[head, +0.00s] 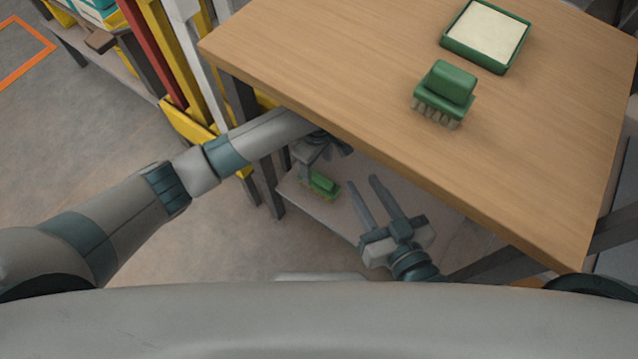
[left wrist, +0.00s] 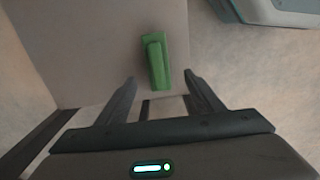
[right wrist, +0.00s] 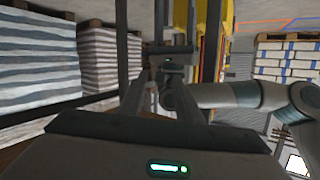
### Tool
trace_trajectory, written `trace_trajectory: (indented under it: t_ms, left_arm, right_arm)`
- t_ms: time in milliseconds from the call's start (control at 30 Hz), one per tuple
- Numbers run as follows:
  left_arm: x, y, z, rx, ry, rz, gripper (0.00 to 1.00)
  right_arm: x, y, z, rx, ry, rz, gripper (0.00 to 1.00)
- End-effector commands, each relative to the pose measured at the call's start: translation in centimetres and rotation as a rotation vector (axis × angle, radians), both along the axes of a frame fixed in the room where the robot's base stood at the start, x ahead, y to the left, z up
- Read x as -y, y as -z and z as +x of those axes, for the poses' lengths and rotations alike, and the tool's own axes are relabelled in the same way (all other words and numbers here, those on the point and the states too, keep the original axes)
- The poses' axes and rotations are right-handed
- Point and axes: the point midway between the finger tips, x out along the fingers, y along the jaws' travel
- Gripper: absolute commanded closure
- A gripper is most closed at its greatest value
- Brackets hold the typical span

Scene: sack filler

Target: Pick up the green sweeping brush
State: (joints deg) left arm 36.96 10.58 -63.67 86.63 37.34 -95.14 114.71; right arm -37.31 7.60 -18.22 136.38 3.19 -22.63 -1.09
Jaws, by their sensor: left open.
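One green brush (head: 320,185) lies on the lower shelf (head: 345,215) under the table. It also shows in the left wrist view (left wrist: 156,62), beyond the fingertips and lined up between them. My left gripper (head: 322,158) is open and empty above this brush, partly hidden by the table edge; its fingers show apart in the left wrist view (left wrist: 160,78). A second green brush (head: 446,92), with pale bristles down, stands on the wooden tabletop (head: 330,60). My right gripper (head: 363,182) is open and empty in front of the table, right of the shelf brush.
A green tray (head: 457,49) with a pale filling sits on the tabletop behind the upper brush. The table's front edge overhangs the lower shelf closely beside my left gripper. Yellow, red and white posts (head: 165,60) stand left of the table. Stacked sacks (right wrist: 40,60) show in the right wrist view.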

Motion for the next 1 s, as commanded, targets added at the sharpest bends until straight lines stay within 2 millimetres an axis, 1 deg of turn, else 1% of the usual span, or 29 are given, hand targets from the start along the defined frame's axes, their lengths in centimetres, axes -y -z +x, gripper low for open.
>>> trace_trajectory:
  t_ms: [33,100,200,333,500,867,1000]
  left_arm:
    - [0.0,0.8,0.0,0.001,0.000,0.001,0.39]
    - [0.0,1.5,0.0,0.000,0.000,0.001,0.39]
    - [0.0,2.4,0.0,0.001,0.000,0.001,0.39]
    - [0.0,3.0,0.0,0.001,0.000,0.001,0.39]
    - [0.0,3.1,0.0,0.001,0.000,-0.001,0.39]
    - [0.0,3.4,0.0,0.001,0.000,-0.001,0.39]
    - [0.1,4.0,0.1,0.001,0.000,-0.001,0.39]
  right_arm:
    - [-0.2,-0.4,0.1,0.034,0.000,0.010,0.69]
    - [-0.4,-1.2,0.2,0.079,0.000,0.025,0.69]
    - [-0.7,-2.3,0.3,0.136,0.001,0.041,0.69]
    - [-0.8,-3.3,0.3,0.183,0.002,0.055,0.69]
    - [-0.9,-3.7,0.3,0.200,0.003,0.060,0.69]
    - [-0.9,-3.9,0.3,0.211,0.004,0.064,0.69]
    - [-1.2,-4.8,0.2,0.265,0.002,0.082,0.69]
